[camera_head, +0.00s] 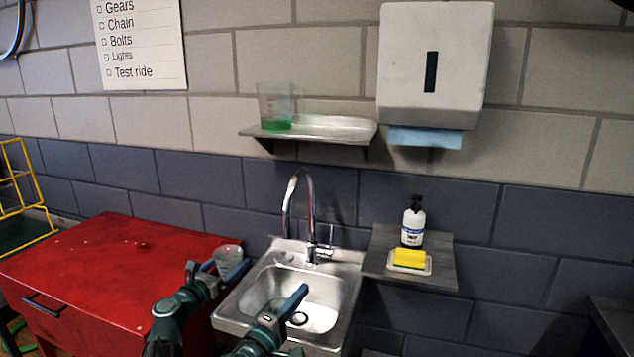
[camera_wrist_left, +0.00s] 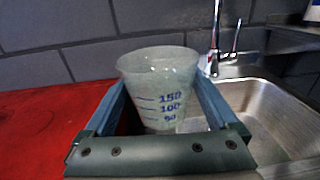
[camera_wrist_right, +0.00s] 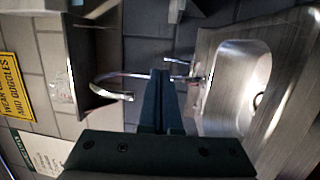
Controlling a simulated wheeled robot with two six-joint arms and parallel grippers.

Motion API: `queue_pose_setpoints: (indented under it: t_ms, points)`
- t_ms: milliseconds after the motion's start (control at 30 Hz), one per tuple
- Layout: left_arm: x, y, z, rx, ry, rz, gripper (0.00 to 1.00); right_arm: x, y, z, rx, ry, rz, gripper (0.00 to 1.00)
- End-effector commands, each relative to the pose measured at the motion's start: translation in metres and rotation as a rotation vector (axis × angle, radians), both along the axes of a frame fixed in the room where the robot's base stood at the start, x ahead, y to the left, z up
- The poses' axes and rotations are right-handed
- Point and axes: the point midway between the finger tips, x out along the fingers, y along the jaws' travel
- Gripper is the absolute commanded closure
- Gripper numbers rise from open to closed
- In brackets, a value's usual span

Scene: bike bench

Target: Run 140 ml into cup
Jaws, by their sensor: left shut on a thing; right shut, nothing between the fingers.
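A clear measuring cup (camera_wrist_left: 158,85) with blue marks of 50, 100 and 150 is between the fingers of my left gripper (camera_wrist_left: 160,105), upright; I cannot tell a liquid level in it. In the head view the cup (camera_head: 230,258) is at the left edge of the sink, beside the red cabinet. My left gripper (camera_head: 222,266) is shut on it. The chrome tap (camera_head: 310,205) arches over the sink (camera_head: 268,287), its lever on the right; the cup is left of the spout. No stream shows. My right gripper (camera_head: 302,292) is shut and empty in front of the basin.
Another clear beaker (camera_head: 275,108) with green liquid stands on the wall shelf (camera_head: 330,128). A soap bottle (camera_head: 413,224) and a yellow sponge (camera_head: 409,258) are on the right side shelf. The red cabinet (camera_head: 110,265) has a clear top. A towel dispenser (camera_head: 435,65) hangs above.

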Motion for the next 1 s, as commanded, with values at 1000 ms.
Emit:
queue_pose_setpoints:
  t_ms: [1000]
  points:
    - [0.000, 0.000, 0.074, 0.000, 0.000, 0.000, 0.60, -0.080, -0.127, -0.111, 0.702, 0.626, -0.430, 1.00]
